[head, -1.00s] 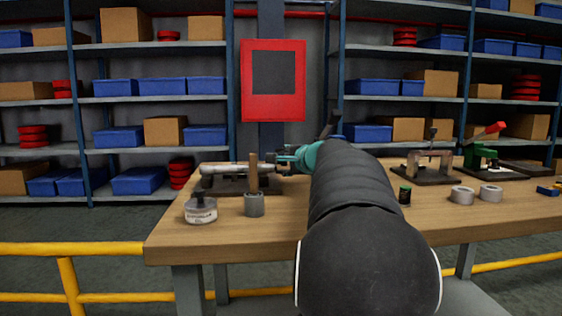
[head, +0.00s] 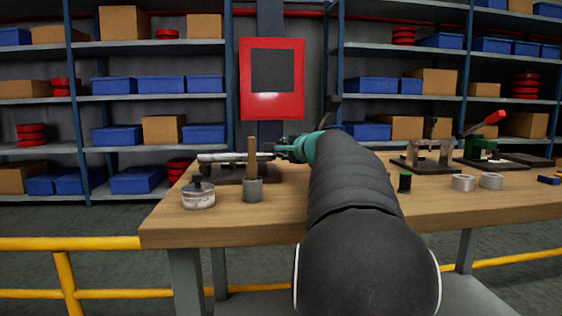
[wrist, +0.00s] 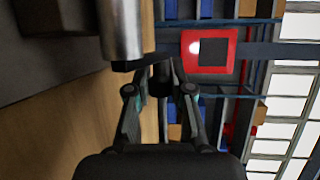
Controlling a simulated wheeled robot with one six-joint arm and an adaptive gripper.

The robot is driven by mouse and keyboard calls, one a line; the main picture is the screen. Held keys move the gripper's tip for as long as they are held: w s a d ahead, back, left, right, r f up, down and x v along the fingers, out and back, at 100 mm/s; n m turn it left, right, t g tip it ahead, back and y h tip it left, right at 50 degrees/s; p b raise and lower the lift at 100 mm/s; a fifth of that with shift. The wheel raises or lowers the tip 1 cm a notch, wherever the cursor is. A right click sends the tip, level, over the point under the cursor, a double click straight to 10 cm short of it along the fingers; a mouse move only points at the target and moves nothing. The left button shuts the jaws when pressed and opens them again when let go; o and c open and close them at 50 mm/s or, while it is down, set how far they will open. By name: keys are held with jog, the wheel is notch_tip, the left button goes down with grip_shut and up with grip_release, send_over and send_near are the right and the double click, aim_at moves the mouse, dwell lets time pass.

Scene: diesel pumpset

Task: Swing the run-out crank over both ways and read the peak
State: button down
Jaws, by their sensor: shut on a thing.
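A bright metal shaft (head: 222,157) lies across a dark fixture base (head: 229,178) at the left of the bench. In the wrist view, the shaft's metal cylinder (wrist: 121,28) hangs in at the top, beside the dark fixture (wrist: 60,14). My gripper (head: 288,150) is at the right end of the shaft. In the wrist view, my gripper (wrist: 160,77) is closed on a small dark part just below the cylinder's end. That part looks like the crank's handle and is mostly hidden between the fingers. I cannot make out a peak reading in either view.
A labelled jar (head: 198,196) and a grey pot with a wooden handle (head: 253,187) stand in front of the fixture.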

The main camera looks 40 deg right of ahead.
jog(key=t+b, duration=0.1)
jog(key=b, duration=0.3)
jog(key=shift+s+f, duration=0.1)
jog(key=shift+f, duration=0.05)
jog(key=shift+s+a+r+n+t, duration=0.1)
jog(key=shift+r+n+t, duration=0.3)
jog(key=shift+t, duration=0.2)
jog(key=shift+s+a+r+n+t, duration=0.1)
jog(key=shift+r+n+t, duration=0.25)
jog(key=shift+t, duration=0.25)
jog(key=c, duration=1)
grip_release()
